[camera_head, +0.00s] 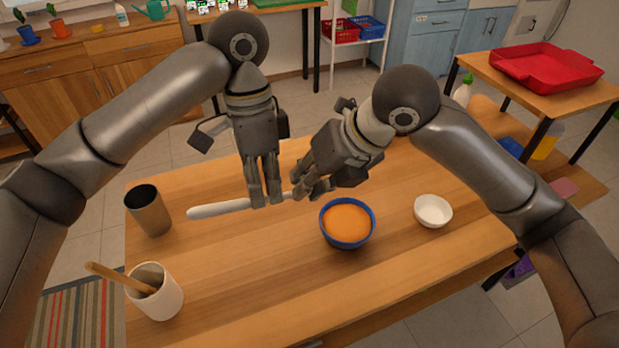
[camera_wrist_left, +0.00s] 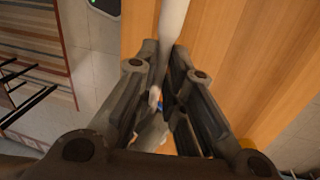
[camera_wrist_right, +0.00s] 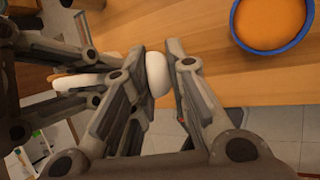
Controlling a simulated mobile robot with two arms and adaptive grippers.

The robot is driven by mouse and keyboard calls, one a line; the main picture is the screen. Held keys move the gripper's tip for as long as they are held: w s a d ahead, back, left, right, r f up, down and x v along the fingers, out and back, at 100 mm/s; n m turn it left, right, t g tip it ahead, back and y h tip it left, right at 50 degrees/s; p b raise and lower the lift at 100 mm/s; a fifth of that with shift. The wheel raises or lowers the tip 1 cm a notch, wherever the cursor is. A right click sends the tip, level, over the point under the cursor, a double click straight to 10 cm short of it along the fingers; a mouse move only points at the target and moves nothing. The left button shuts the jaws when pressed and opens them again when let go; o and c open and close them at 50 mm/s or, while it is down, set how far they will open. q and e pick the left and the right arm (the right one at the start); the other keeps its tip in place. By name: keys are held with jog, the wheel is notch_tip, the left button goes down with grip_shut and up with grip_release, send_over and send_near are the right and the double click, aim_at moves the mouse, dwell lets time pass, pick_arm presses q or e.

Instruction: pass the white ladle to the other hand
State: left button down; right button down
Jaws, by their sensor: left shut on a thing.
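The white ladle (camera_head: 218,208) is held roughly level above the table, its handle pointing left in the head view. My left gripper (camera_head: 265,197) is shut on the ladle; its handle also shows between the fingers in the left wrist view (camera_wrist_left: 172,25). My right gripper (camera_head: 307,190) is just right of the left one, close to the ladle's other end. In the right wrist view the rounded white end of the ladle (camera_wrist_right: 157,73) lies between the right fingers, which stand apart with a gap on one side. The fingers hide part of the ladle.
On the wooden table (camera_head: 250,290) stand a blue bowl of orange contents (camera_head: 347,222), just in front of my right gripper, a white bowl (camera_head: 433,211), a dark metal cup (camera_head: 149,210) and a white cup (camera_head: 158,295) with a wooden utensil. The front middle is clear.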

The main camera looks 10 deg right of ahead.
pick_arm(q)
jog(key=c, duration=1.4)
grip_release()
jog(key=shift+c, duration=0.2)
jog(key=shift+r, duration=0.1)
